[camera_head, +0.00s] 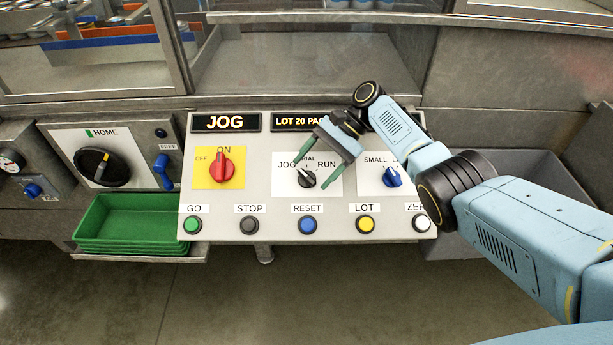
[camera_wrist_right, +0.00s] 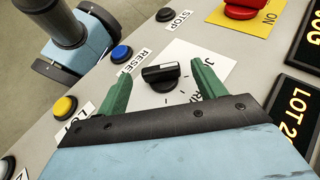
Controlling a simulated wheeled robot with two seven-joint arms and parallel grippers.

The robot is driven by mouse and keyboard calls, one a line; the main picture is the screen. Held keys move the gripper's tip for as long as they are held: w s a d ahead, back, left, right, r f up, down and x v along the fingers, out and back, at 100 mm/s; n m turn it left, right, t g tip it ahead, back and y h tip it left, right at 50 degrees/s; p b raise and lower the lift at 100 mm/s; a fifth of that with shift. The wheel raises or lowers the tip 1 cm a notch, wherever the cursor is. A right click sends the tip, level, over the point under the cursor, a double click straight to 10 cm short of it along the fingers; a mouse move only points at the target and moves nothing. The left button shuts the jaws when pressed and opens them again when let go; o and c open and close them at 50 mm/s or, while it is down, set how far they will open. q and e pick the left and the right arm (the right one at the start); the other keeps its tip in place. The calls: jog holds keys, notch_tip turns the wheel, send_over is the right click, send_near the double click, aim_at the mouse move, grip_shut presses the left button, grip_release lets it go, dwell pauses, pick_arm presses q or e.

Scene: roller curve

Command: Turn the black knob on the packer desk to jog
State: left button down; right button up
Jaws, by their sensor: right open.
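The black knob (camera_head: 307,180) sits on a white plate (camera_head: 280,186) marked JOG, TRIAL and RUN on the packer desk (camera_head: 265,215). In the head view a white mark on it seems to lie toward the upper left, the JOG side, but it is small. My right gripper (camera_head: 310,174) is open, its green fingers reaching down over the plate. In the right wrist view the black knob (camera_wrist_right: 160,73) shows between the spread fingers of the right gripper (camera_wrist_right: 160,68), with a gap on each side. I cannot tell how far above the desk the fingertips are. My left gripper is not in view.
A display (camera_head: 226,122) reads JOG. A red switch (camera_head: 221,168) on yellow is left of the knob, a blue knob (camera_head: 392,178) right. Several push buttons, including the blue RESET (camera_head: 307,225), line the front. Green trays (camera_head: 135,220) stand left.

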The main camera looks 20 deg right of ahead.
jog(key=v, duration=0.9)
jog(key=shift+b, duration=0.35)
jog(key=shift+d, duration=0.1)
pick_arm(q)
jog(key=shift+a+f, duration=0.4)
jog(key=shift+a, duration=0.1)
